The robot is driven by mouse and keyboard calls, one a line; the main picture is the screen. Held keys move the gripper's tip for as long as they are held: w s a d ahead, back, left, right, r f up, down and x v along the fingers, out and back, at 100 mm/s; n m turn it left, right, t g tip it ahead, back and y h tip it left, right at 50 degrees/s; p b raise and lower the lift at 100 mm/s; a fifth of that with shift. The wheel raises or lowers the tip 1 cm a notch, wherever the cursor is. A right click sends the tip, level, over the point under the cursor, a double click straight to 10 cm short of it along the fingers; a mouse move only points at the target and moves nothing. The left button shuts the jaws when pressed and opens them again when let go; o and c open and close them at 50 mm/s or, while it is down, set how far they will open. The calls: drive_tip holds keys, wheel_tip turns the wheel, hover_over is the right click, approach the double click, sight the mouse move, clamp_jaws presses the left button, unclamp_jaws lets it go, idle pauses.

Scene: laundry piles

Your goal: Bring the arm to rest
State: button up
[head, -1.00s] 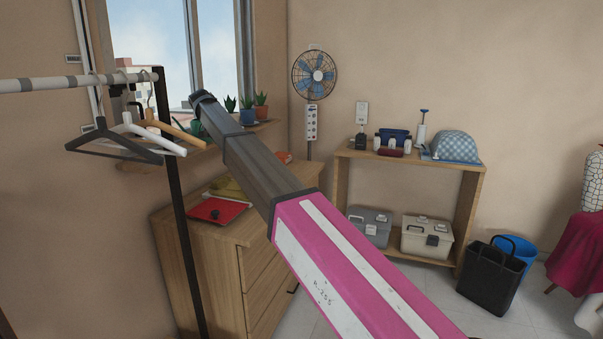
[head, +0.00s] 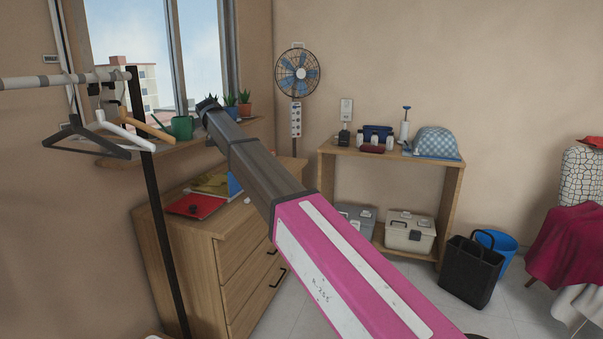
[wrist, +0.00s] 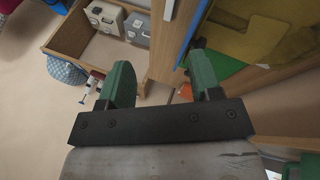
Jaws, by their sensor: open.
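My arm (head: 345,260), pink and white with a dark grey far section, reaches from the lower right up toward the window in the head view. Past the fingers are the wooden dresser edge and an olive folded cloth (wrist: 250,40), seen from above.
A clothes rack with hangers (head: 97,135) stands left. The dresser (head: 235,260) holds a red folder (head: 194,205) and cloths. A shelf table (head: 445,200), fan (head: 297,73), black bag (head: 470,270), blue bin (head: 503,250) and pink-draped item (head: 575,245) stand around. Some floor is clear.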

drive_tip(key=s+d+f+g+y, duration=0.1)
drive_tip(key=s+d+f, duration=0.4)
drive_tip(key=d+f, duration=0.8)
drive_tip(key=s+d+f+g+y, duration=0.1)
drive_tip(key=s+d+f, duration=0.3)
drive_tip(key=d+f, duration=0.9)
drive_tip(key=s+d+f+y, duration=0.1)
drive_tip(key=s+d+f, duration=0.7)
drive_tip(key=s+d, duration=0.2)
drive_tip(key=s+d+f+y, duration=0.1)
drive_tip(key=s+d+f, duration=0.8)
drive_tip(key=s, duration=0.6)
drive_tip(key=shift+d+g+y, duration=0.3)
drive_tip(key=shift+d+g, duration=0.1)
drive_tip(key=shift+d, duration=0.6)
drive_tip(key=shift+w, duration=0.1)
